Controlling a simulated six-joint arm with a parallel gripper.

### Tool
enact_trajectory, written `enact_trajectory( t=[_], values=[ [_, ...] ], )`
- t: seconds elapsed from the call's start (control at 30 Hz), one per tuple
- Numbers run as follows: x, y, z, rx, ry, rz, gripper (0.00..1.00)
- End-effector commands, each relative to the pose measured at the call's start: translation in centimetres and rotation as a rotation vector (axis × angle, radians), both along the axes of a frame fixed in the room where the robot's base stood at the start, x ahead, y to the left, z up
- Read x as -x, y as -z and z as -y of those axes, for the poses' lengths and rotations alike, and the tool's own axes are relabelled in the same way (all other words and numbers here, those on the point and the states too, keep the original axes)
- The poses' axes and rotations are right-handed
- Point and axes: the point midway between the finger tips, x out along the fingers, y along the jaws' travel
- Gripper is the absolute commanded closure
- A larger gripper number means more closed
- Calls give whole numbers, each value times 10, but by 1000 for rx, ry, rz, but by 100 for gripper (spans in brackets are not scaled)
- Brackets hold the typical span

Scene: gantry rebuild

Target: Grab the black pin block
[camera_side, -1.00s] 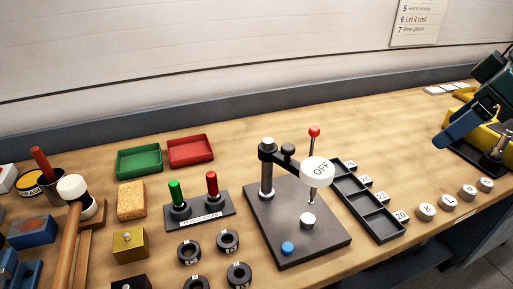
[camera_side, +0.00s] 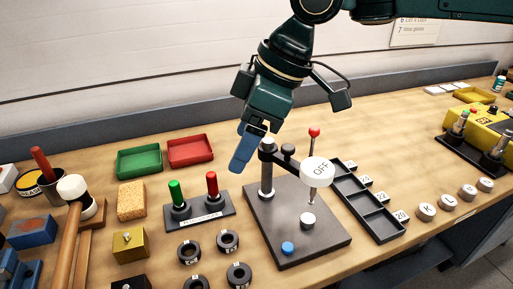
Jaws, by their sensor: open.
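The black pin block (camera_side: 130,283) is at the bottom left, below the yellow pin block (camera_side: 129,246). It is cut off by the lower picture edge, so only its upper part shows. My gripper (camera_side: 251,146) hangs in the upper middle with blue fingers pointing down, above the bench and in front of the press post's top in the picture. It is open and holds nothing that I can see. It is well up and to the right of the black block, apart from it.
A stand with green and red handles (camera_side: 200,211) and several black rings (camera_side: 228,240) lie between my gripper and the block. The press base (camera_side: 330,236) stands to the right. A mallet (camera_side: 72,232) leans left of the block. A sponge (camera_side: 131,201) lies behind.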

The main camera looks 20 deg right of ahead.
Motion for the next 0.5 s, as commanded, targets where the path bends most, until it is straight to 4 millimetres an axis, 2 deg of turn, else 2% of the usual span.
enact_trajectory(
  t=[0.03,0.3,0.5],
  values=[
    [1,9,-19,4,-42,-4,29],
    [17,54,-107,13,-247,-8,29],
    [35,85,-155,17,-367,-9,29]
  ],
)
